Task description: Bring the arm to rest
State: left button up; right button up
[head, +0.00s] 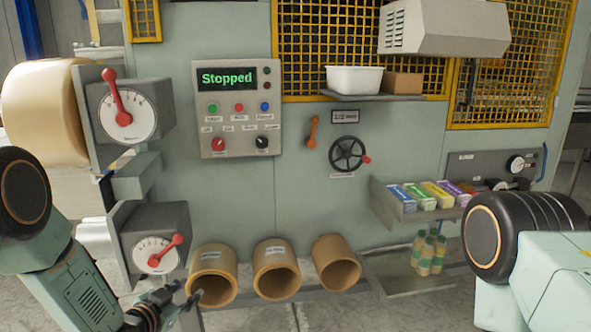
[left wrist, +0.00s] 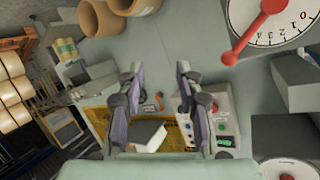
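My left gripper (head: 168,306) shows partly as dark parts at the bottom left of the head view, below the lower dial and close to the left cardboard tube. In the left wrist view its two fingers (left wrist: 158,72) stand apart with a clear gap and nothing held between them. The pale hood seen between them is in the background. My left arm enters from the left edge of the head view. Part of my right arm shows at the right edge, but the right gripper is outside both views.
A panel (head: 235,132) reads "Stopped". An upper dial (head: 130,131) and a lower dial (head: 177,215) with red pointers jut out near my left arm. Several tubes (head: 214,301) lie low in front. A shelf of coloured boxes (head: 388,206) and bottles (head: 428,262) stand near my right arm.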

pick_arm(q)
jog(key=s+d+f+n+g+y+b, duration=0.1)
jog(key=s+d+f+n+g+b, duration=0.2)
jog(key=s+f, duration=0.95)
jog(key=s+f+n+g, duration=0.1)
jog(key=s+f+g, duration=0.1)
jog(key=s, duration=0.8)
jog(key=s+f+n+g+y+b, duration=0.1)
jog(key=s+g, duration=0.4)
jog(key=s, duration=0.6)
jog(key=s+f+n+g+y+b, duration=0.1)
jog(key=s+f, duration=0.4)
jog(key=s, duration=0.6)
jog(key=n+g, duration=0.1)
jog(key=g, duration=0.1)
jog(key=shift+a+g, duration=0.25)
jog(key=shift+g, duration=0.05)
jog(key=shift+a, duration=0.1)
